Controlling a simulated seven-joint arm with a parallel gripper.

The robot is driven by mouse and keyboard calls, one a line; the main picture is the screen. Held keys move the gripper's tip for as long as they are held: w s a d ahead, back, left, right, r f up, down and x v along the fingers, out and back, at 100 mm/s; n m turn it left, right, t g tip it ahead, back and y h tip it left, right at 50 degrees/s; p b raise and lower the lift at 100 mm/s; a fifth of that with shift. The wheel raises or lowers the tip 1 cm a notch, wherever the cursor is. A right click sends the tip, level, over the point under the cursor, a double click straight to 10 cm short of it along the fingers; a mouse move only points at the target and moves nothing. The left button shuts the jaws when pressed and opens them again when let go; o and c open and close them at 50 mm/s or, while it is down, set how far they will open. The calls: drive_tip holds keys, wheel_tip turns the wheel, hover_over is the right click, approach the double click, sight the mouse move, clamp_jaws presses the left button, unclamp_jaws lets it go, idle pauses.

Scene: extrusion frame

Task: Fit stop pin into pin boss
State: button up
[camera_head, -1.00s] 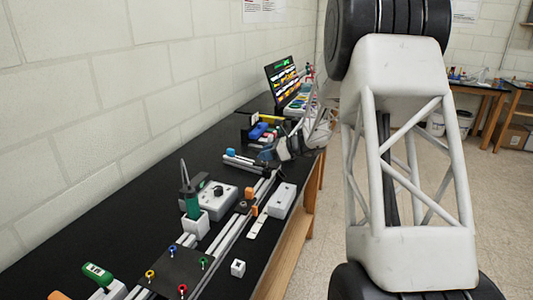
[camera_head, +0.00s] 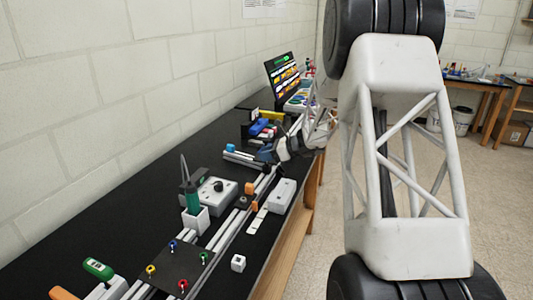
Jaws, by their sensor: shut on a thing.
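My gripper (camera_head: 266,158) is small and far off in the head view, low over the far part of the extrusion frame (camera_head: 232,222). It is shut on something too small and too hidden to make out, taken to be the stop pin. An orange block (camera_head: 251,188) stands on the frame nearer the camera than my gripper, with a smaller orange piece (camera_head: 254,206) just below it. I cannot tell which part is the pin boss, or whether the held thing touches anything.
A white box (camera_head: 283,196) lies right of the rails. A grey box with a black knob (camera_head: 217,190) and a green-handled tool in a white holder (camera_head: 194,212) stand left. A dark plate with coloured knobs (camera_head: 178,262) lies nearer. A lit screen (camera_head: 282,75) stands behind.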

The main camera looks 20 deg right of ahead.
drive_tip(key=shift+f, duration=0.5)
drive_tip(key=o, duration=1)
drive_tip(key=shift+d, duration=0.1)
drive_tip(key=v, duration=0.7)
drive_tip(key=shift+s+d, duration=0.25)
drive_tip(key=shift+a+r, duration=0.15)
